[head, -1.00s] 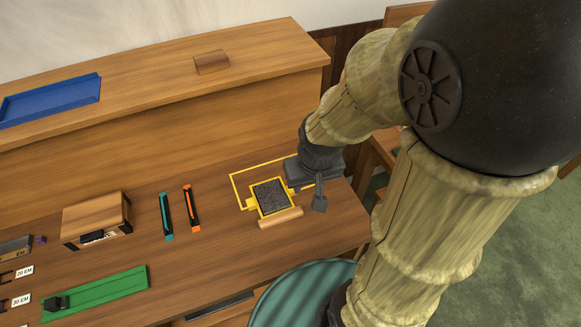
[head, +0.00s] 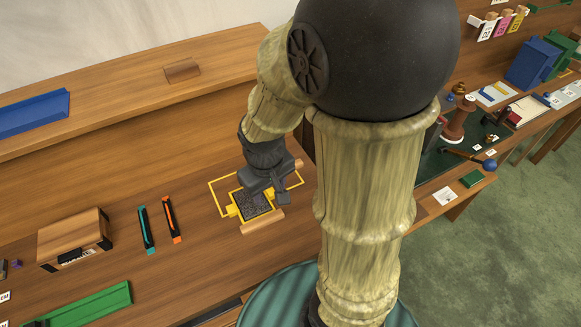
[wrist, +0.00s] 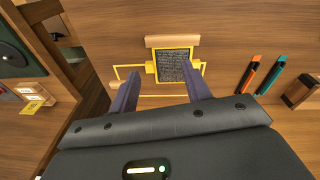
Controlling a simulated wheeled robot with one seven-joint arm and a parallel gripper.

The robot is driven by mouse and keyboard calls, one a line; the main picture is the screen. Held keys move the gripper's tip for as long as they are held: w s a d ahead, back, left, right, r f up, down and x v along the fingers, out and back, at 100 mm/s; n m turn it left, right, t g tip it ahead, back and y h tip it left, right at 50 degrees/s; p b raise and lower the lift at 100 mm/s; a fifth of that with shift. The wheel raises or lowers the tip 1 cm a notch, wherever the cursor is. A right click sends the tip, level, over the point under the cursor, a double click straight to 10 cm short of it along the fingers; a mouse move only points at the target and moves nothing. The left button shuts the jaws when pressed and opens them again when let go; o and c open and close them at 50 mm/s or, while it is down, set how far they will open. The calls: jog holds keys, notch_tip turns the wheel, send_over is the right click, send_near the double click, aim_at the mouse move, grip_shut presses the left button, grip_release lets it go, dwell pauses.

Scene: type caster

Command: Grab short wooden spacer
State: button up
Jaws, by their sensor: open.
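A light wooden bar (head: 262,221) lies along the front side of a yellow frame holding a dark speckled block (head: 252,206). In the wrist view, this bar (wrist: 172,41) is beyond the block (wrist: 174,66). A smaller-looking wooden piece (head: 299,164) shows at the frame's right end; in the wrist view this piece (wrist: 114,85) is beside the left finger, partly hidden. I cannot tell which is the short spacer. My gripper (wrist: 158,77) is open and empty, with its fingers apart above the yellow frame. In the head view, my gripper (head: 280,192) partly covers the frame.
Teal (head: 147,230) and orange (head: 172,220) tools lie left of the frame, with a wooden box (head: 74,239) and green strip (head: 90,305) farther left. A wooden block (head: 182,70) and blue tray (head: 34,112) sit on the raised shelf. Bare wood surrounds the frame.

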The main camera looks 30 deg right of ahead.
jog(key=w+f+n+g+h, duration=0.1)
jog(key=w+f+n+h, duration=0.1)
jog(key=n, duration=0.1)
jog(key=w+f+n+g+h+b, duration=0.1)
jog(key=w+f+n+h, duration=0.1)
jog(key=w+f+n, duration=0.1)
jog(key=w+f+n+g+h+b, duration=0.1)
jog(key=w+f+n+h, duration=0.1)
jog(key=n, duration=0.1)
jog(key=shift+w+d+f, duration=0.3)
jog(key=shift+d, duration=0.1)
jog(key=w+f+n+h, duration=0.1)
jog(key=w+n+h, duration=0.1)
jog(key=w, duration=0.1)
jog(key=w+a+f+n+t+h+b, duration=0.1)
jog(key=w+n+h, duration=0.1)
jog(key=w, duration=0.1)
jog(key=w+a+f+n+t+h+b, duration=0.1)
jog(key=w+n+h, duration=0.1)
jog(key=w+n, duration=0.1)
jog(key=shift+h, duration=0.3)
jog(key=shift+w+r, duration=0.1)
jog(key=shift+w, duration=0.1)
jog(key=shift+d, duration=0.1)
jog(key=p+x, duration=0.2)
jog(key=x, duration=0.9)
jog(key=shift+d+p, duration=0.3)
jog(key=shift+d, duration=0.2)
jog(key=shift+d, duration=0.15)
